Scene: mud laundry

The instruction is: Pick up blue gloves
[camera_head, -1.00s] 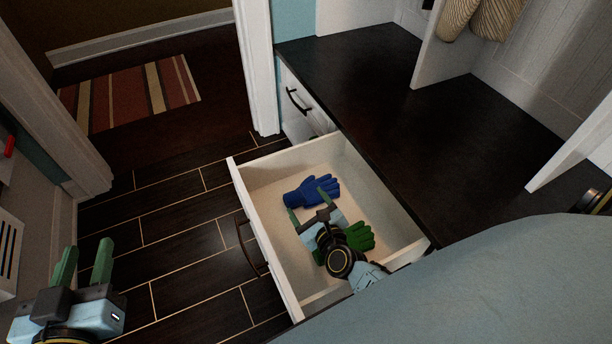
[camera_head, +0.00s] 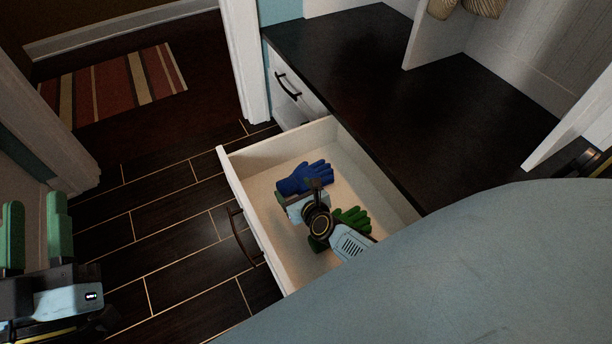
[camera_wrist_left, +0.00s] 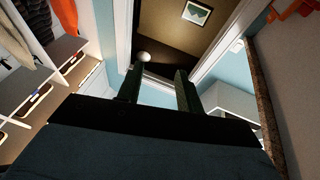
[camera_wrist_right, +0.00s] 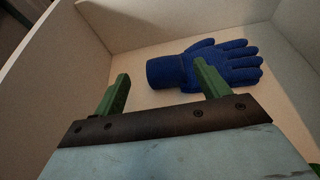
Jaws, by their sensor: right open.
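The blue gloves (camera_head: 305,178) lie on the floor of the open drawer (camera_head: 262,172), toward its far end. They also show in the right wrist view (camera_wrist_right: 205,67), cuff to the left and fingers to the right. My right gripper (camera_head: 303,194) is inside the drawer, open and empty, close to the blue gloves. In the right wrist view its fingers (camera_wrist_right: 158,88) are apart, with the right finger in front of the gloves' lower edge. My left gripper (camera_head: 38,232) is at the far left, outside the drawer, its fingers apart and empty; they also show in the left wrist view (camera_wrist_left: 158,88).
Green gloves (camera_head: 350,218) lie in the drawer, partly hidden by my right arm. A dark countertop (camera_head: 400,110) is right of the drawer. A white door post (camera_head: 243,60) stands behind. A striped rug (camera_head: 115,85) lies on the dark floor, which is open to the left.

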